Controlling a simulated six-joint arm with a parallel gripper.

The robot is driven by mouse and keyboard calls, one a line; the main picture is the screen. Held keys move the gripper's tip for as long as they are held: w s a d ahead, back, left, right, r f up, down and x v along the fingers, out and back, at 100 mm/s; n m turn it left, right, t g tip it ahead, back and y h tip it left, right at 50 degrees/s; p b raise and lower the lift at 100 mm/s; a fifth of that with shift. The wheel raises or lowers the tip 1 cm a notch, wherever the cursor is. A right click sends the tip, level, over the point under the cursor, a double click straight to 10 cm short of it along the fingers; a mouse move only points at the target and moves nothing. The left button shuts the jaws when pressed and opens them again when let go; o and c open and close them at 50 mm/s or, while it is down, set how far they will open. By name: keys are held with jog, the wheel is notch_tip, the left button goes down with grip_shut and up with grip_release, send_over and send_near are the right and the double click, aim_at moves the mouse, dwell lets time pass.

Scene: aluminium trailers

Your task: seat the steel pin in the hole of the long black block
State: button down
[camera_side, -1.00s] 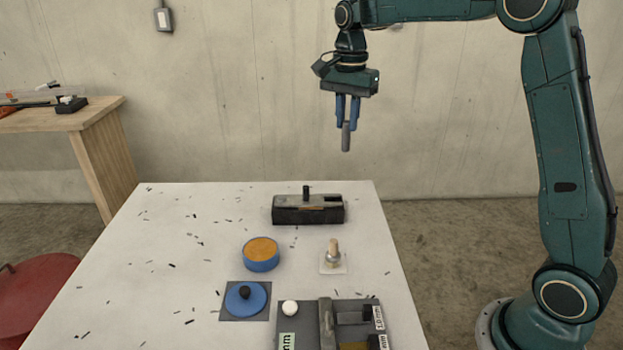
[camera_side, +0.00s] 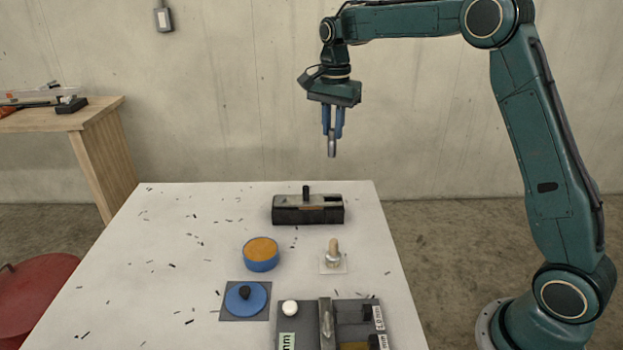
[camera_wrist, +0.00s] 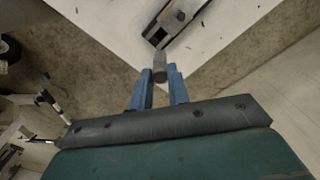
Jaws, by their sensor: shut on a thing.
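The steel pin (camera_side: 332,147) is a grey cylinder pointing down from my gripper (camera_side: 333,133). My gripper's blue fingers are shut on its upper part, and its lower end hangs free in the air. In the wrist view the pin (camera_wrist: 159,66) sticks out past the blue fingertips of my gripper (camera_wrist: 159,85). The long black block (camera_side: 308,215) lies on the white table below the pin and a little left of it in the side view. A short black peg stands up from its top. The block (camera_wrist: 178,20) shows partly at the top of the wrist view.
On the table (camera_side: 170,240) stand a blue round tin with an orange top (camera_side: 261,254), a knobbed piece on a small plate (camera_side: 333,255), a blue disc with a black knob (camera_side: 246,299) and a grey fixture (camera_side: 372,312). Small dark chips lie scattered on the left.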

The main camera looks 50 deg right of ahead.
aim_at(332, 157)
notch_tip(332, 157, down, 12)
jog(key=shift+f, duration=0.2)
jog(key=shift+f, duration=0.1)
jog(key=shift+f, duration=2.05)
jog(key=c, duration=1.3)
grip_release()
jog(key=shift+f, duration=0.15)
jog(key=shift+c, duration=0.2)
notch_tip(332, 157, up, 12)
jog(key=shift+r, duration=0.15)
